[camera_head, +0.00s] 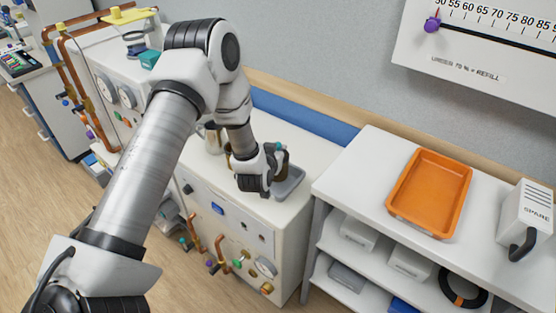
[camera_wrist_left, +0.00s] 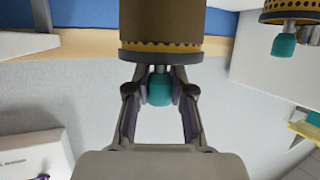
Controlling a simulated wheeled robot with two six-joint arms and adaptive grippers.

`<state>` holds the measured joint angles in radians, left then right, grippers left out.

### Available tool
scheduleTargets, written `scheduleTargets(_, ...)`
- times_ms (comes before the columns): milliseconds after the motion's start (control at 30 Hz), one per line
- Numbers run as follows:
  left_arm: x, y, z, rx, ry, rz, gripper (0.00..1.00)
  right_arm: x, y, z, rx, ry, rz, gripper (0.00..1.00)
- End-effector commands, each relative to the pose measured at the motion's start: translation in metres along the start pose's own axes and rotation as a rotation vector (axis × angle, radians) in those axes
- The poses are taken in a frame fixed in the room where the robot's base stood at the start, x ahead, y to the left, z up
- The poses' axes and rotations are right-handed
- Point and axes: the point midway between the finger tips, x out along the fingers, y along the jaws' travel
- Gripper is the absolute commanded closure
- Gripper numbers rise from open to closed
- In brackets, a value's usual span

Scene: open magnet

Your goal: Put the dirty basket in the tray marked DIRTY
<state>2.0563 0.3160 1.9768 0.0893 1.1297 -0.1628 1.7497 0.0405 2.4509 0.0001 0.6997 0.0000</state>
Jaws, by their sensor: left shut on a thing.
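My left gripper (camera_head: 262,172) is over the white cabinet, in front of the grey tray (camera_head: 290,184). In the left wrist view the left gripper (camera_wrist_left: 160,92) is shut on the teal knob (camera_wrist_left: 160,88) of a brown basket (camera_wrist_left: 160,28) with a dark rim and a perforated orange band. In the head view the gripper and wrist hide most of this basket. A second, similar basket (camera_wrist_left: 290,12) with a teal knob shows at the upper right of the wrist view. An orange tray (camera_head: 430,192) lies empty on the right-hand bench. No DIRTY label is readable. My right gripper is out of view.
The white bench (camera_head: 340,180) also carries a white box marked SPARE (camera_head: 526,222). A metal jug (camera_head: 213,138) stands behind my left arm on the cabinet. A gap separates cabinet and bench. A wall gauge (camera_head: 480,60) hangs above.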

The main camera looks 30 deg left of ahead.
Motion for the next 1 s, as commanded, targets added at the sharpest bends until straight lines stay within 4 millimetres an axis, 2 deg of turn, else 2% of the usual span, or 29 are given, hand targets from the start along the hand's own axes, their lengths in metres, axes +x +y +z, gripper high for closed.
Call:
scheduleTargets(100, 0.008, 0.000, 0.022, 0.003, -0.003, 0.000, 1.00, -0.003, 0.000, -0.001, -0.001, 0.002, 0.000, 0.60)
scheduleTargets(200, 0.013, 0.000, 0.033, 0.001, -0.001, 0.001, 1.00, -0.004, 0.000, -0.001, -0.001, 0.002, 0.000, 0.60)
scheduleTargets(567, 0.015, 0.000, 0.039, 0.000, -0.001, 0.000, 1.00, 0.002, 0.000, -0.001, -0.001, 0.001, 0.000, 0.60)
scheduleTargets(600, 0.015, 0.000, 0.037, 0.000, -0.001, 0.000, 0.64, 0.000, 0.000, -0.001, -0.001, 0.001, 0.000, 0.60)
scheduleTargets(633, 0.015, 0.000, 0.037, 0.000, -0.001, 0.000, 0.53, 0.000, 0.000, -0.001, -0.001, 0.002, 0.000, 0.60)
scheduleTargets(900, 0.015, 0.000, 0.037, 0.000, -0.001, 0.000, 0.53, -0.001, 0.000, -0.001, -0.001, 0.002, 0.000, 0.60)
scheduleTargets(1000, 0.012, 0.000, 0.031, 0.000, -0.001, 0.000, 0.53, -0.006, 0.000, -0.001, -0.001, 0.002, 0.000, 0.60)
